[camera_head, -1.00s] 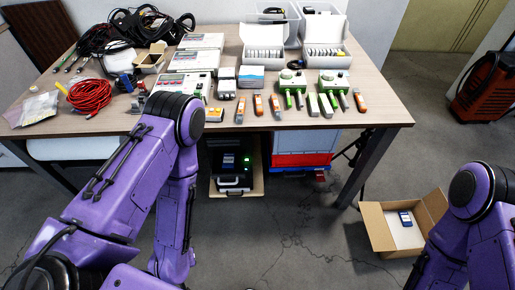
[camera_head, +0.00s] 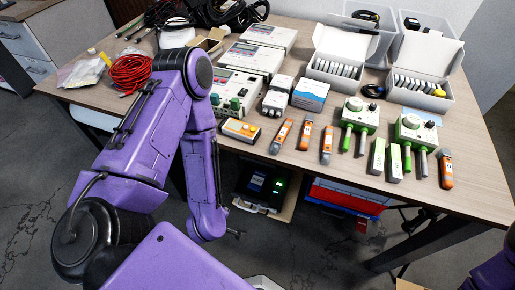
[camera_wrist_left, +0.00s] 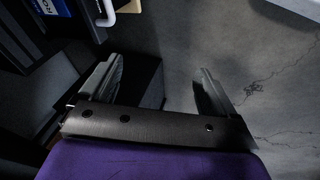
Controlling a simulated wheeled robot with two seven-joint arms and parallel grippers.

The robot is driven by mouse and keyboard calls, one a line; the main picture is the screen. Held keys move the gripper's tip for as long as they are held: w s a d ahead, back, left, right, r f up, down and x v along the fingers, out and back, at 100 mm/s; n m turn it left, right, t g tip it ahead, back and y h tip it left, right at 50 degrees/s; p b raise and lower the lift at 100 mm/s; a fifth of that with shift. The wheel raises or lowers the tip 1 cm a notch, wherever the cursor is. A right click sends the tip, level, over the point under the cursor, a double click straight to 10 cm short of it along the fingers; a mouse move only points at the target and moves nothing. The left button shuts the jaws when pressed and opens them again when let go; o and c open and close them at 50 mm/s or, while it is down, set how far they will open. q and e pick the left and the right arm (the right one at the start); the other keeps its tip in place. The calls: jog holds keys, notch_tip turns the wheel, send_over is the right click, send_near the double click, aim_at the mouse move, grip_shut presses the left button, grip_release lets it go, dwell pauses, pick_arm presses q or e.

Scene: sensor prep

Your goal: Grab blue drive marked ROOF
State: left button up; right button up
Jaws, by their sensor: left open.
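In the head view only a small tip of the left gripper (camera_head: 238,233) shows, low in front of the device. My right gripper is out of view.
A red and blue crate (camera_head: 340,197) stands right of the device. Table legs flank this space. Floor in front is partly hidden by my arm.

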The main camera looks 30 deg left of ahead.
pick_arm(q)
jog(key=w+d+f+n+h+b, duration=0.1)
jog(key=w+d+f+n+b, duration=0.2)
jog(key=n, duration=0.9)
jog(key=n+t+h+b, duration=0.1)
jog(key=n+b, duration=0.7)
jog(key=b, duration=0.6)
send_near(256, 183)
jog(key=s+f, duration=0.4)
jog(key=shift+d, duration=0.4)
jog(key=w, duration=0.3)
jog(key=w+a+r, duration=0.1)
jog(key=shift+w, duration=0.25)
jog(key=b+x, duration=0.3)
jog(key=x, duration=0.2)
jog(key=shift+w+f, duration=0.1)
jog(key=shift+w, duration=0.1)
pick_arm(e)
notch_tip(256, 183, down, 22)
pick_arm(q)
jog(key=c, duration=1.2)
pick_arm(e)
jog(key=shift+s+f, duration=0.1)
